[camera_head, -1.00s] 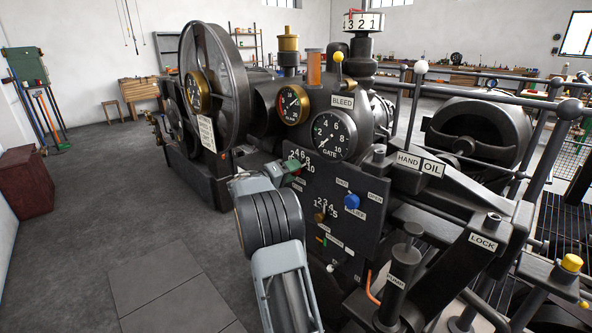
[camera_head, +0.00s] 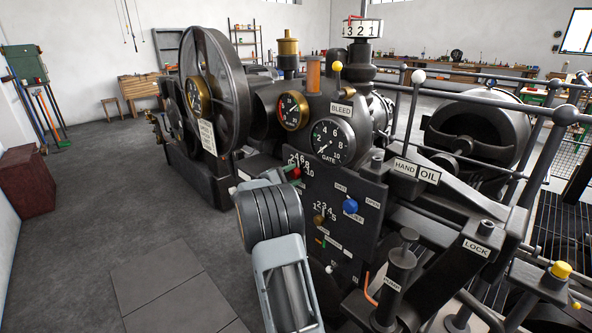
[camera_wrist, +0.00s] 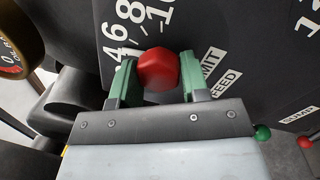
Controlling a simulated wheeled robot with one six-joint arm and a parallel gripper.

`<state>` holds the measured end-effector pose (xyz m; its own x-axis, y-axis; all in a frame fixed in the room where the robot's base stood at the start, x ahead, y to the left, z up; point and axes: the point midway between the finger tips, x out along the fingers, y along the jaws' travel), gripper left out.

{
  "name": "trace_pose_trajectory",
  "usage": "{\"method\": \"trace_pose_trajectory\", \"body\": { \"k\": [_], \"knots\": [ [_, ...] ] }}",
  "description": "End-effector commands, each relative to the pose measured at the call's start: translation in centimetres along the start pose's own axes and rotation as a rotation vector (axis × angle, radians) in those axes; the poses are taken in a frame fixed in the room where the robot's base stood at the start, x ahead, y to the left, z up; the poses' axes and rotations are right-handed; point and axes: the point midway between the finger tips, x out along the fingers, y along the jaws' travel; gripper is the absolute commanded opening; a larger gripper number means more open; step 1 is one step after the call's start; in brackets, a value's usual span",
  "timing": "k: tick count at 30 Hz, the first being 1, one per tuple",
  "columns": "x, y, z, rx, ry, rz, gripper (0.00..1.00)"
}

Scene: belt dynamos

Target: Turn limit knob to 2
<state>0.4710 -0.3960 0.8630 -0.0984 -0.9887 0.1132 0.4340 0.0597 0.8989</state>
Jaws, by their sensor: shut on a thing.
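The limit knob is a red, faceted knob (camera_wrist: 158,69) on the dark panel, beside a white scale (camera_wrist: 137,28) where 4, 6, 8 and 10 can be read. My gripper (camera_wrist: 158,66) is shut on it, one green finger on each side. A label ending in "MIT" (camera_wrist: 211,61) is right of the knob, with part hidden by a finger. In the head view the red knob (camera_head: 296,173) shows small at the panel's upper left, below the scale (camera_head: 299,160), where 2 also shows. I cannot make out a pointer, so the knob's setting is unclear.
Below on the same panel are a blue knob (camera_head: 350,206) and a brass knob (camera_head: 319,220) with its own scale. The gate gauge (camera_head: 332,142) is above. Levers labelled HAND OIL (camera_head: 416,170) and LOCK (camera_head: 476,247) stand to the right.

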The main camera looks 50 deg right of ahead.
Motion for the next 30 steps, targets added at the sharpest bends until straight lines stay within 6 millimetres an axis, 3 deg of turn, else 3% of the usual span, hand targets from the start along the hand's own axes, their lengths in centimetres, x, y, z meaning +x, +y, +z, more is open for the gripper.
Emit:
{"method": "trace_pose_trajectory", "body": {
  "k": [18, 30],
  "knots": [
    [0.12, 0.35, 0.49, -0.536, 0.042, 0.040, 0.18],
    [0.08, 0.19, 0.45, -0.718, 0.058, 0.054, 0.18]
  ]
}}
